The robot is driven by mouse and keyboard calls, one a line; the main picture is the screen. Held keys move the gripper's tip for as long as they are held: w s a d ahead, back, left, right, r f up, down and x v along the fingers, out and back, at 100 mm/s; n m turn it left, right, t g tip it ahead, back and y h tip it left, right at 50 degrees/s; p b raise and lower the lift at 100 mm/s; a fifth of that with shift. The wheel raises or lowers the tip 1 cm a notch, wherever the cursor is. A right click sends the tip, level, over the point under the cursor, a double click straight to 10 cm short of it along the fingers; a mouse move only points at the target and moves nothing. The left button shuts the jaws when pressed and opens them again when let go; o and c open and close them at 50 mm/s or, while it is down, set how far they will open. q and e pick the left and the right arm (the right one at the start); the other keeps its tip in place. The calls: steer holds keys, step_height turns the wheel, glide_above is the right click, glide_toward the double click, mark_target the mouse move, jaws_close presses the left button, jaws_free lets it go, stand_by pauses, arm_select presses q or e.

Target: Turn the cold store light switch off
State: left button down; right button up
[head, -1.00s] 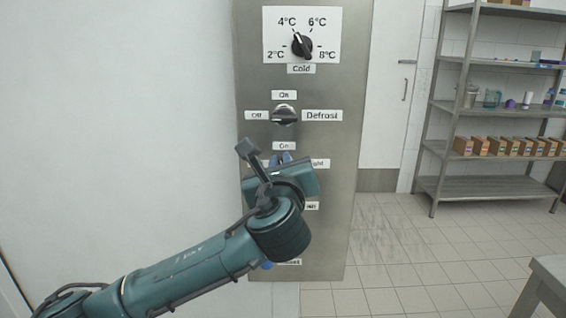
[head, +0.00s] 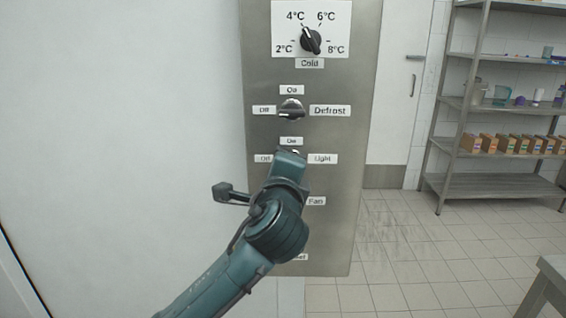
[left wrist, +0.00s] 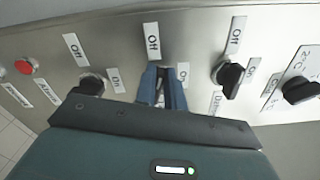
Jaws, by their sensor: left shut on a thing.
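The light switch is a small rotary knob on the steel panel (head: 345,225), between an On label (head: 291,141), an Off label (head: 263,158) and a Light label (head: 322,158). My left gripper (head: 291,155) covers most of it in the head view. In the left wrist view my blue fingers (left wrist: 164,78) are closed around the knob, with an Off label (left wrist: 152,41) just beyond them and an On label (left wrist: 183,73) beside them. The knob's pointing direction is hidden. My right gripper is not in view.
The Defrost knob (head: 291,109) and the Cold dial (head: 310,40) sit above on the panel. The Fan knob (left wrist: 90,83) and a red button (left wrist: 25,67) show in the left wrist view. A steel shelf rack (head: 490,185) stands right, with open floor before it.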

arm_select(q)
steer(key=n, duration=0.3)
steer(key=shift+f, duration=0.35)
steer(key=shift+n, duration=0.4)
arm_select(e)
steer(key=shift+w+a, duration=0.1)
arm_select(q)
steer(key=c, duration=1.5)
jaws_free()
steer(key=shift+s, duration=0.1)
steer(key=s+b, duration=0.2)
steer(key=s, duration=1.1)
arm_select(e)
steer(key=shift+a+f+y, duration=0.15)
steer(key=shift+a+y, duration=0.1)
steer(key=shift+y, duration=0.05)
